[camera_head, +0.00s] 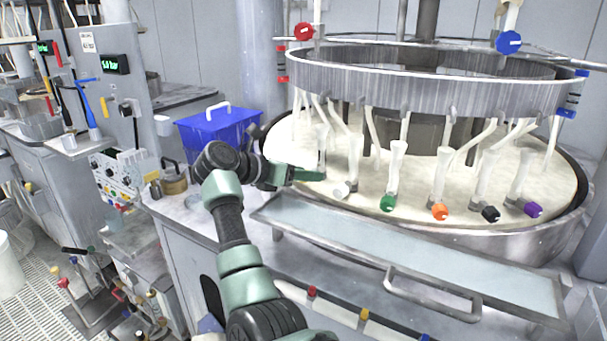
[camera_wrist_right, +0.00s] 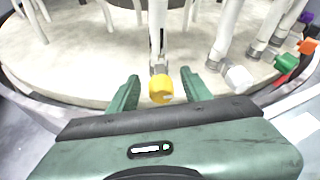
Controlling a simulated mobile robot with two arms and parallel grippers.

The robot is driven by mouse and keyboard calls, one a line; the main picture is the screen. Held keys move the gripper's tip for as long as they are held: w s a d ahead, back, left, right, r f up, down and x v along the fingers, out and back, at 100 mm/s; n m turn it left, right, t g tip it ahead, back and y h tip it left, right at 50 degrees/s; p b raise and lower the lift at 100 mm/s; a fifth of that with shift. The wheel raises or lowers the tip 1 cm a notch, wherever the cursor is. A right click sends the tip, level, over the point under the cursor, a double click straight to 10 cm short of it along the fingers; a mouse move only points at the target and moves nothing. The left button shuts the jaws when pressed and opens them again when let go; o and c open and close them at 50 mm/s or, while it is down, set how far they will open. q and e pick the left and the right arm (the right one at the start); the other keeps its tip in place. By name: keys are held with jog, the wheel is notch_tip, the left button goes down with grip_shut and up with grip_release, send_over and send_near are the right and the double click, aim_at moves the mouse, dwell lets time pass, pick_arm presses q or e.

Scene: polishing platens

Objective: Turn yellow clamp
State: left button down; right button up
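The yellow clamp (camera_wrist_right: 160,88) is a round yellow knob at the lower end of a white tube, over the cream platen (camera_wrist_right: 75,60). In the head view it is hidden, apparently behind my right gripper (camera_head: 310,174). In the wrist view my right gripper (camera_wrist_right: 157,92) is open. One green finger is on each side of the yellow clamp, with a visible gap to each. The clamp is between or just beyond the fingertips; its exact depth is hard to tell. My left gripper is not in view.
White (camera_head: 341,190), green (camera_head: 388,203), orange (camera_head: 440,212), black (camera_head: 490,214) and purple (camera_head: 533,209) clamps line the platen rim to the right. A metal ring (camera_head: 430,85) hangs above. A tray with a handle (camera_head: 400,255) runs along the front. A blue box (camera_head: 218,130) stands behind left.

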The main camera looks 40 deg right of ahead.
jog(key=b+v, duration=0.2)
jog(key=v, duration=0.5)
jog(key=shift+a, duration=0.35)
jog(key=shift+r, duration=0.2)
